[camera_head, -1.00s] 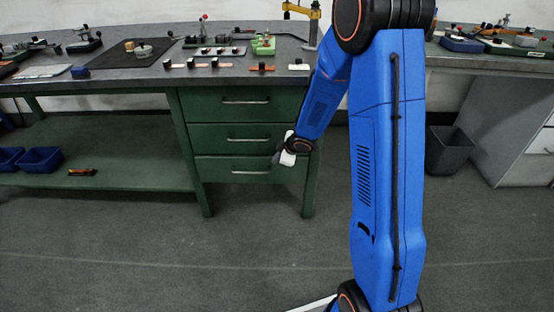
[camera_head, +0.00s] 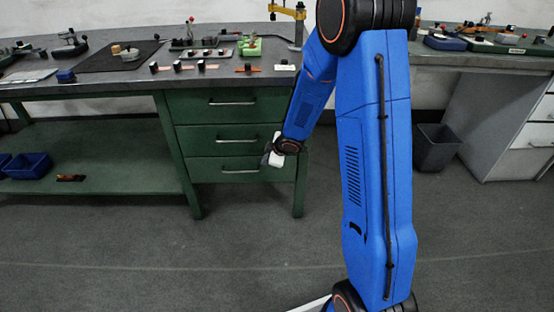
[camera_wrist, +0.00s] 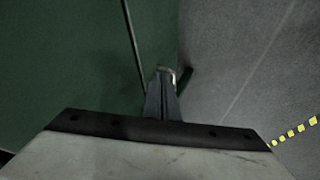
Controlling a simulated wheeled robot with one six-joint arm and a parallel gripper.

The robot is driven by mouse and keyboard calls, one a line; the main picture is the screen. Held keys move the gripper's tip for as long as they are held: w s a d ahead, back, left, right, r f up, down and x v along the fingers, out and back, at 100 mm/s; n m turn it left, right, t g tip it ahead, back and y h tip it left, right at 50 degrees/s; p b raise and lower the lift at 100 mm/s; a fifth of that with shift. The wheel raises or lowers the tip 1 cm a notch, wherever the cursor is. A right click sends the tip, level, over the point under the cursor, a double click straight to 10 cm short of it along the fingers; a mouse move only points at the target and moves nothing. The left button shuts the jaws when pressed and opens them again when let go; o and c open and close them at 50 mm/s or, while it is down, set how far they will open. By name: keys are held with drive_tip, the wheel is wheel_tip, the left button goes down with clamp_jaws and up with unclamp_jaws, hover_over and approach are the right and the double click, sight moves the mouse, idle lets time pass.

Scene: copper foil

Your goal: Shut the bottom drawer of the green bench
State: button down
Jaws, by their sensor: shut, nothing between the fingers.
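The green bench (camera_head: 187,170) has a stack of three drawers with bar handles. Its bottom drawer (camera_head: 205,171) looks near flush with those above; I cannot tell whether a small gap remains. Its handle (camera_head: 240,171) is clear to the left of my gripper. My gripper (camera_head: 265,160) is at the right part of the bottom drawer's front, hiding some of it. In the wrist view, my gripper (camera_wrist: 166,74) is shut and empty, its tips beside the right edge of a green panel (camera_wrist: 65,65). I cannot tell whether they touch it.
Open grey floor (camera_head: 240,245) lies before the bench. Blue bins (camera_head: 28,166) stand on the lower shelf at left. A dark waste bin (camera_head: 437,147) and a grey cabinet (camera_head: 490,130) stand at right. Tools and small parts cover the benchtop.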

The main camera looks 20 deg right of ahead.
drive_tip(key=s+d+r+m+t+h, duration=0.1)
drive_tip(key=s+d+r+m+h, duration=0.4)
drive_tip(key=s+r, duration=0.55)
drive_tip(key=s+d+r+m+h, duration=0.1)
drive_tip(key=s+d+r+m, duration=0.2)
drive_tip(key=s+d+r, duration=0.75)
drive_tip(key=s+a+r+m+g+y, duration=0.1)
drive_tip(key=s+a+r+m, duration=0.1)
drive_tip(key=s+a, duration=0.4)
drive_tip(key=s+a+r+m+g+y, duration=0.2)
drive_tip(key=s+a, duration=0.3)
drive_tip(key=s, duration=1.2)
drive_tip(key=shift+a+r+m, duration=0.35)
drive_tip(key=shift+r+m, duration=0.15)
drive_tip(key=shift+r, duration=0.1)
